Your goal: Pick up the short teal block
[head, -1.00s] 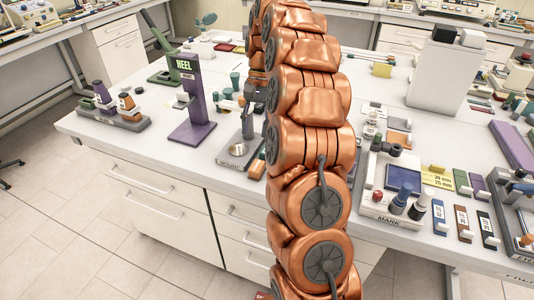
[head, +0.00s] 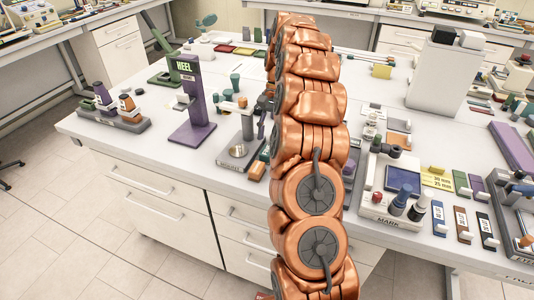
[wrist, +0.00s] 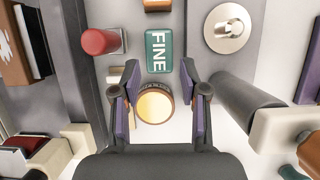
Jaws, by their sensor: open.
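A teal block (wrist: 159,38) with the white word FINE shows upright in the wrist view, just beyond my fingertips. My gripper (wrist: 160,72) is open, with a purple-padded finger on each side and nothing held. The block's lower end lies about level with the fingertips; I cannot tell the height gap. A round orange disc (wrist: 154,107) with a dark lettered rim shows between the fingers, nearer the palm.
A red cylinder (wrist: 100,41) stands left of the teal block, and a shiny metal disc (wrist: 228,28) right of it. The purple HEEL stand (head: 192,110) and MARK station (head: 385,210) stand on the bench.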

